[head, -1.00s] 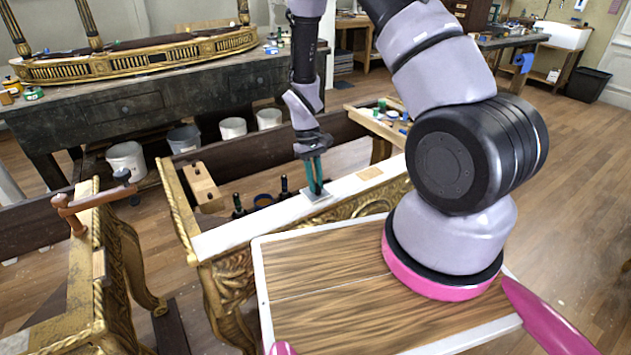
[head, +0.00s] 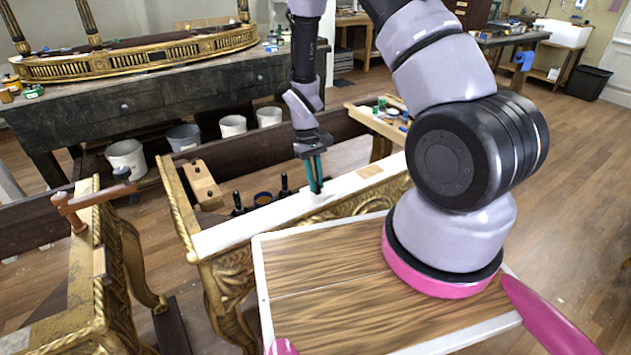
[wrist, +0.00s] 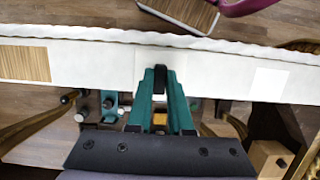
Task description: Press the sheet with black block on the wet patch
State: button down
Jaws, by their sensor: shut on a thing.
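My gripper (head: 316,188) has teal fingers and points down at the white top of the gilt console's rail (head: 250,222). In the wrist view its fingers (wrist: 160,85) are shut on a small black block (wrist: 159,78). The block is at the white surface; contact cannot be told for sure. A faint pale square (head: 320,198) lies under the fingertips, hard to tell from the rail; I cannot tell if it is the sheet. The wet patch is not distinguishable. A tan square (head: 370,171) lies farther right on the rail, at left in the wrist view (wrist: 25,63).
A brighter white rectangle (wrist: 270,82) shows on the rail in the wrist view. Dark-handled tools (head: 239,205) stand behind the rail. A wooden block with holes (head: 203,185) is at the left. A side table (head: 385,128) with small pots stands behind.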

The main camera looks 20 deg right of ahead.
dwell(0.3)
jog(key=shift+r, duration=3.5)
jog(key=shift+s, duration=0.1)
